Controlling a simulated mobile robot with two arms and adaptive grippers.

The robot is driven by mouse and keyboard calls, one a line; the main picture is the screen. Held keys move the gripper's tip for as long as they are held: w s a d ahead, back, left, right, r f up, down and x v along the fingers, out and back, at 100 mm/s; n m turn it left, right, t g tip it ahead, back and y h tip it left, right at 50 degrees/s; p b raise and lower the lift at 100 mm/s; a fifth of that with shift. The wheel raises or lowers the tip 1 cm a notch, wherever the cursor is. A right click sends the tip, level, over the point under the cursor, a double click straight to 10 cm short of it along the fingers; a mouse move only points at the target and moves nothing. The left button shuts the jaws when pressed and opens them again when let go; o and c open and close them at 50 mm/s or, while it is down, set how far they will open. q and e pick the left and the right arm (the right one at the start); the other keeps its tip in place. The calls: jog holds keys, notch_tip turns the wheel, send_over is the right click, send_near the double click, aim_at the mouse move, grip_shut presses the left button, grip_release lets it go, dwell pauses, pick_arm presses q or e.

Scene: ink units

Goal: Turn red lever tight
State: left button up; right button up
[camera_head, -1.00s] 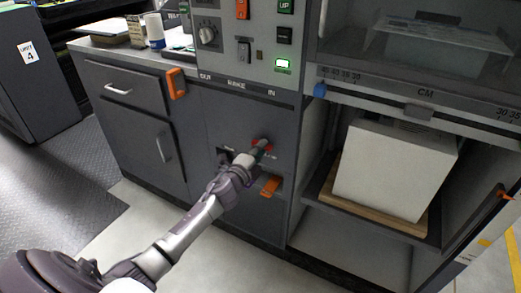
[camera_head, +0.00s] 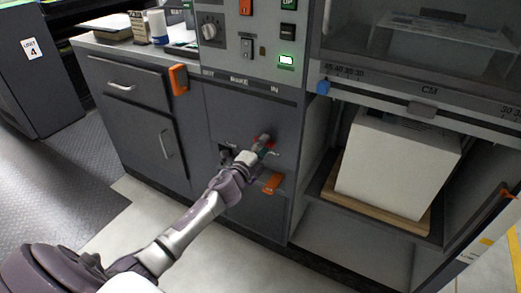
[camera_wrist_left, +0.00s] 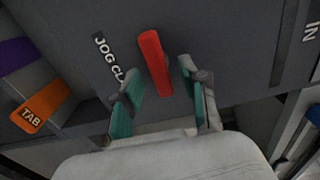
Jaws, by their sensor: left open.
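The red lever (camera_wrist_left: 155,62) sticks out from the dark grey panel in the left wrist view, tilted slightly, beside white lettering that begins "JOG CL". My left gripper (camera_wrist_left: 163,92) is open, with one teal-padded finger on each side of the lever's lower end. Gaps show between the lever and both fingers, and it is not gripped. In the head view my left gripper (camera_head: 263,151) is at the lower panel of the machine and hides most of the lever. My right gripper is not in view.
An orange tab (camera_wrist_left: 45,107) is left of the lever in the wrist view. In the head view an orange handle (camera_head: 272,183) sits just below the gripper. A white block (camera_head: 398,168) rests on a wooden board in the open bay at right. Open floor lies at left.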

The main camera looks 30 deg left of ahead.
pick_arm(q)
jog(key=s, duration=1.2)
jog(key=shift+d, duration=0.2)
